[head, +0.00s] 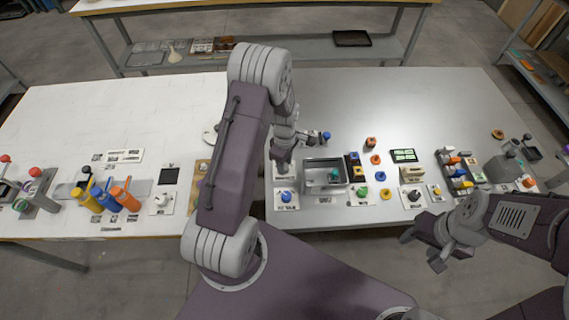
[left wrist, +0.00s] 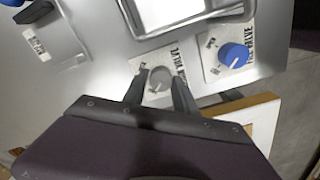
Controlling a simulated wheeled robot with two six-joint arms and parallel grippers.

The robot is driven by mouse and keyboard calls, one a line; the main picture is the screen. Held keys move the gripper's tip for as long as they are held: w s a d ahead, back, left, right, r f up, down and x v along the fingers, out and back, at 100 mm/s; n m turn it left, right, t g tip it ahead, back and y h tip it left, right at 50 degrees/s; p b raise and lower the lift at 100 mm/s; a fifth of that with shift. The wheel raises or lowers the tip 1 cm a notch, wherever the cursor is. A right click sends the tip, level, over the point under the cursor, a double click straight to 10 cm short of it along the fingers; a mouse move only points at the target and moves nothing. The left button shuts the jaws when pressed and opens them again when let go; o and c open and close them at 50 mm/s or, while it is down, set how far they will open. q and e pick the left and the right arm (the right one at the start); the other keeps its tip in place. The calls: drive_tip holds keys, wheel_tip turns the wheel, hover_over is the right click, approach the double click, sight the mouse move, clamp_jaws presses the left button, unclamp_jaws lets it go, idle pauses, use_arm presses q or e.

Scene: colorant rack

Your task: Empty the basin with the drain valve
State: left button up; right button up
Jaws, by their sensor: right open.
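The grey metal basin (head: 308,181) stands on the right-hand table with a small teal thing inside. Its rim (left wrist: 190,27) shows at the top of the left wrist view. A blue knob (head: 286,196) on a white plate sits left of the basin's front; in the left wrist view this knob (left wrist: 234,55) has a label partly reading "VALVE". My left gripper (left wrist: 159,84) has its fingers apart, one on each side of a grey knob (left wrist: 160,76) beside the blue one; whether they press it is unclear. My right gripper (head: 421,250) is open and empty before the table's front edge.
Yellow, blue and orange bottles (head: 125,196) stand on the left table (head: 60,120). The right table's back middle is clear.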

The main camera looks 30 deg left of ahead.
use_arm(q)
drive_tip(key=shift+o, duration=1.2)
wheel_tip(320, 180, up, 9)
wheel_tip(320, 180, up, 4)
drive_tip(key=d+m+t, duration=0.1)
drive_tip(key=d, duration=0.2)
drive_tip(key=s+d+m, duration=0.2)
drive_tip(key=s+m, duration=0.4)
drive_tip(key=m, duration=0.2)
drive_tip(key=s+d+m, duration=0.2)
drive_tip(key=s+m, duration=0.4)
drive_tip(key=m, duration=0.2)
drive_tip(key=shift+s+d+r+m, duration=0.25)
drive_tip(key=shift+s+r+m, duration=0.05)
drive_tip(key=shift+s+r, duration=0.05)
